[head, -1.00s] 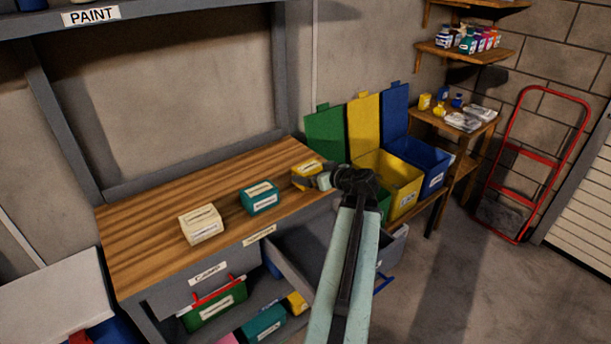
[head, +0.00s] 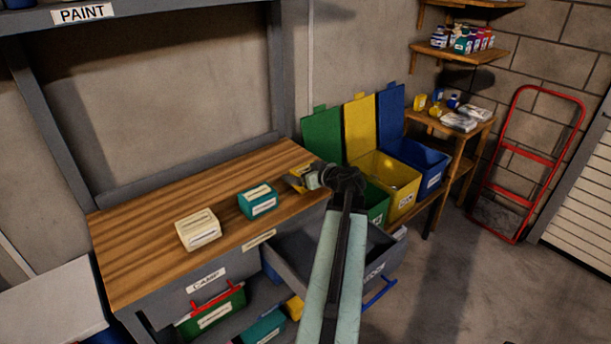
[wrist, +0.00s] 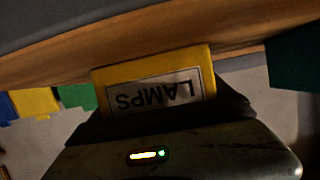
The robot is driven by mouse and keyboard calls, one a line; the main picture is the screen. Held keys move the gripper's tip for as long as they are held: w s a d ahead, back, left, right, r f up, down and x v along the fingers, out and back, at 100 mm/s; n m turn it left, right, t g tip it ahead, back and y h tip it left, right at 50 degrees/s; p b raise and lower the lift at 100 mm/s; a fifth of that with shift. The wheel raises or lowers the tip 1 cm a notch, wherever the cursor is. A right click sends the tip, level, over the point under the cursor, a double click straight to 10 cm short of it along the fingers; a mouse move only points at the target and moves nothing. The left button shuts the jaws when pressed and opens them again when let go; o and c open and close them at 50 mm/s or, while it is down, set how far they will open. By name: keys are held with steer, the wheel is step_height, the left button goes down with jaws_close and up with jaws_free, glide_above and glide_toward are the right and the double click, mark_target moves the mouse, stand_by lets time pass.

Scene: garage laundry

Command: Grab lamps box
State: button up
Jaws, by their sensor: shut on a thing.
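The yellow lamps box (wrist: 200,61) shows in the wrist view with its white LAMPS label upside down in the picture. My gripper (wrist: 160,112) is shut on it, with a dark finger at each side of the box. In the head view the lamps box (head: 295,182) is at the right end of the wooden workbench, mostly hidden behind my gripper (head: 303,179). I cannot tell whether the box touches the bench top.
A teal box (head: 258,201) and a cream box (head: 198,230) stand on the workbench (head: 150,250). An open grey drawer (head: 310,257) juts out below. Green, yellow and blue bins (head: 400,185) stand to the right.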

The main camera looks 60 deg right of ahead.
step_height(320, 180, up, 10)
steer(key=p, duration=1)
steer(key=shift+r, duration=0.1)
